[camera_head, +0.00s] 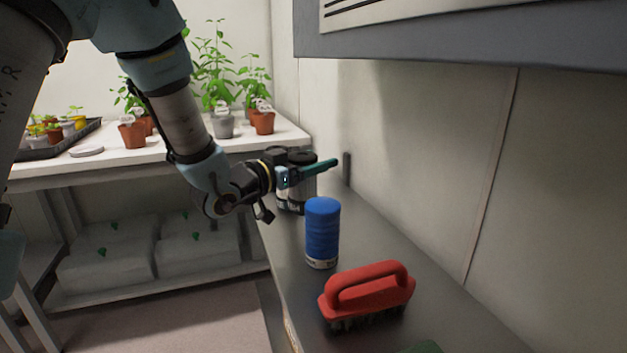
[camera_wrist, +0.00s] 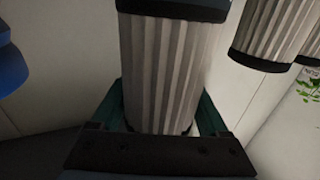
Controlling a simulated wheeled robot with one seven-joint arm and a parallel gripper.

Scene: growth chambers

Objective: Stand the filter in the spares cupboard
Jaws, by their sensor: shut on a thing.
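My gripper (camera_head: 312,170) is over the far end of the steel surface, its teal fingers closed around a grey pleated filter with black end caps. In the wrist view the held filter (camera_wrist: 162,65) stands between the two fingers. In the head view the fingers hide part of it (camera_head: 299,160). More pleated filters (camera_wrist: 272,32) show at the upper right of the wrist view. One dark-capped filter (camera_head: 274,152) shows just behind the held one in the head view. I cannot tell whether the held filter touches the surface. No spares cupboard can be made out for certain.
A blue cylinder (camera_head: 322,230) and a red-handled brush (camera_head: 366,292) stand on the steel surface (camera_head: 395,245), nearer than the gripper. A wall rises on the right. A grey panel (camera_head: 450,42) hangs overhead. A white bench (camera_head: 180,157) with potted plants is beyond.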

